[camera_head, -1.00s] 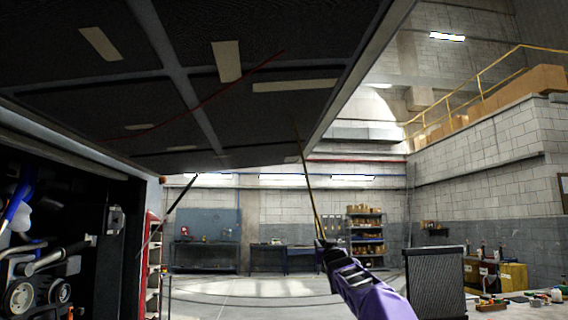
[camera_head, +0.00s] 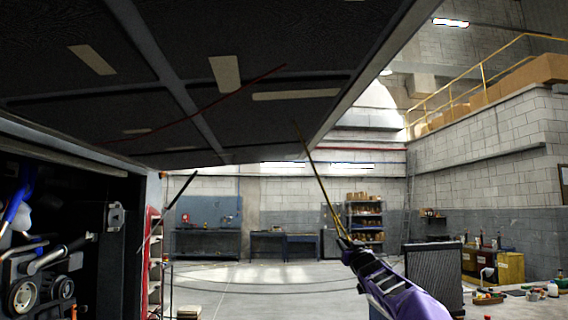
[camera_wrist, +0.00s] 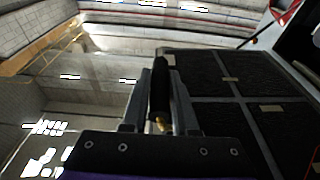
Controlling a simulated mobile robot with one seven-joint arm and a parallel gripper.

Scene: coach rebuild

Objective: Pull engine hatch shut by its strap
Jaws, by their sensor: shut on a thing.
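The engine hatch (camera_head: 190,122) is raised overhead in the head view, its dark panelled underside framed in grey. It stands well open above the engine bay (camera_head: 100,225). A thin yellow-and-dark strap (camera_head: 319,183) runs down from near the hatch's right edge to my gripper (camera_head: 347,244). My gripper is shut on the strap's lower end, below the hatch. In the wrist view, the fingers (camera_wrist: 160,100) close around a dark piece with a yellow bit (camera_wrist: 163,125). The hatch (camera_wrist: 235,85) fills the right side there. The exact grip is partly hidden.
A dark strut (camera_head: 180,190) slants beneath the hatch. A red shelf (camera_head: 152,245) stands beside the bay. A black radiator-like panel (camera_head: 433,278) stands right of my arm, near a surface with tools. The floor (camera_head: 260,290) in the middle looks open.

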